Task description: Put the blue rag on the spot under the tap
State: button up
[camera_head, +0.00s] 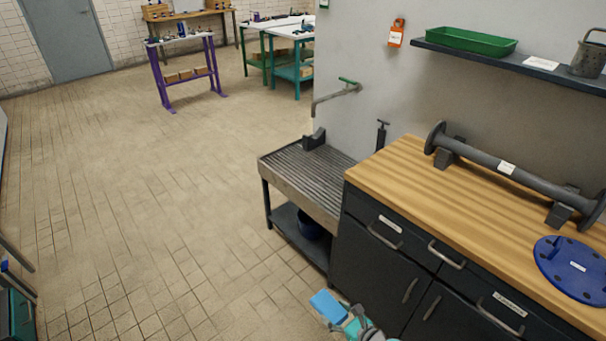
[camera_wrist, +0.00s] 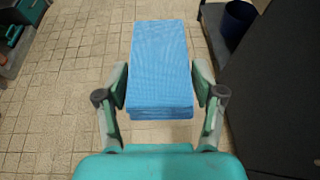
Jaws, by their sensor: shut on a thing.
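The blue rag (camera_wrist: 160,62) is a folded light-blue block between the fingers of my gripper (camera_wrist: 161,92) in the wrist view. My gripper is shut on it and holds it over the tiled floor. In the head view the rag (camera_head: 328,306) and my gripper (camera_head: 343,318) are at the bottom, left of the dark cabinet front. The tap (camera_head: 336,93) comes out of the wall with a green handle. Its spout points down above the grey ribbed draining bench (camera_head: 310,172). I cannot make out a marked spot on the bench.
A dark block (camera_head: 314,139) sits at the bench's back edge. The wooden worktop (camera_head: 420,195) to the right carries a flanged pipe (camera_head: 510,172) and a blue disc (camera_head: 574,268). A dark blue bucket (camera_head: 310,226) stands on the bench's lower shelf. The floor (camera_head: 150,210) to the left is clear.

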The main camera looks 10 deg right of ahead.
aim_at(312, 175)
jog(key=i+j+z, duration=0.1)
jog(key=i+j, duration=1)
jog(key=i+j+z, duration=0.15)
jog(key=i+j, duration=0.35)
jog(key=j, duration=0.15)
jog(key=i+j, duration=0.5)
jog(key=j, duration=0.2)
jog(key=i+j+z, duration=0.6)
jog(key=i+j, duration=0.05)
jog(key=j, duration=0.05)
